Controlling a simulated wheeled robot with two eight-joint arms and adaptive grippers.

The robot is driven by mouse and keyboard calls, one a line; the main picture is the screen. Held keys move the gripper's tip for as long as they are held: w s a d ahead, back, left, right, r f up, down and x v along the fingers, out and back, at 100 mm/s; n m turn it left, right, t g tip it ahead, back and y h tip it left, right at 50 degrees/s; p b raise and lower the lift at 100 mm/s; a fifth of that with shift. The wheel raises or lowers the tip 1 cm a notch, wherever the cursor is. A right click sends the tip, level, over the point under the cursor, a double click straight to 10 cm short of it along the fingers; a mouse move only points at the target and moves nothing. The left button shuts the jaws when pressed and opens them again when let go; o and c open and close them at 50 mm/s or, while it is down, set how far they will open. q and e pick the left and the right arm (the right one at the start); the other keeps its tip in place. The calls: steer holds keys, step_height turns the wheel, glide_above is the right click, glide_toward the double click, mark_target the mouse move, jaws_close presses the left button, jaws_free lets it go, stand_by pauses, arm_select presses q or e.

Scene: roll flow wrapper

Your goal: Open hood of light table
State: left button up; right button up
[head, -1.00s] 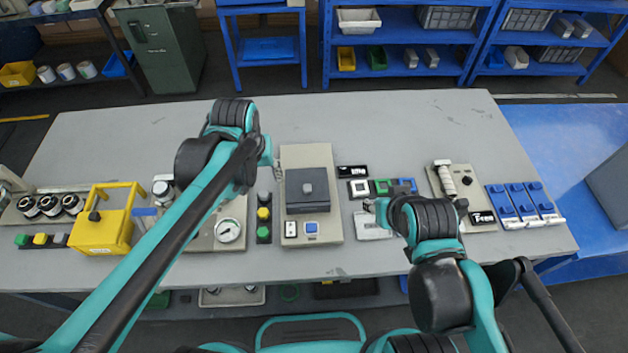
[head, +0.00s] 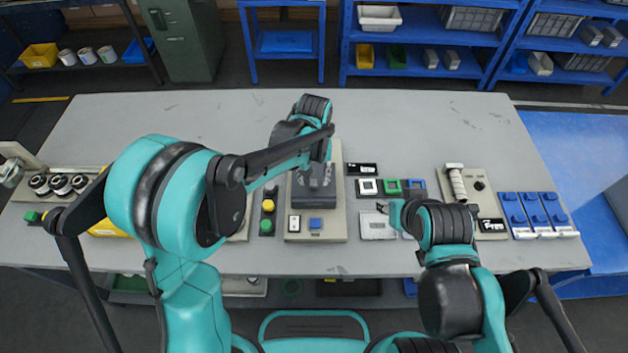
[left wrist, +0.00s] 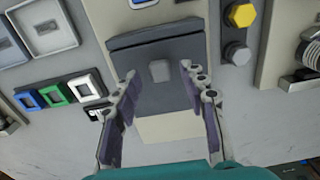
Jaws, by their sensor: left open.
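The light table (head: 333,225) is a beige panel with a dark grey hood (head: 315,195), which looks closed. In the left wrist view the hood (left wrist: 187,48) has a light grey knob (left wrist: 159,70) on top. My left gripper (head: 318,178) is above the hood, pointing down and hiding part of it. In the left wrist view its open fingers (left wrist: 162,88) stand either side of the knob, with gaps on both sides; contact is not seen. My right gripper (head: 394,213) is over the table near a pale grey plate (head: 376,226); its jaws are too small to judge.
Green and yellow buttons (head: 267,207) stand left of the light table. White, green and blue framed blocks (head: 391,187) are to its right. A panel with a ribbed handle (head: 458,185) and blue units (head: 532,210) lie further right. The rear of the table (head: 215,115) is clear.

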arm_select(q)
steer(key=shift+f, duration=0.5)
jaws_close()
steer(key=w, duration=1.2)
steer(key=shift+w+p, duration=0.35)
steer(key=shift+w, duration=0.05)
jaws_free()
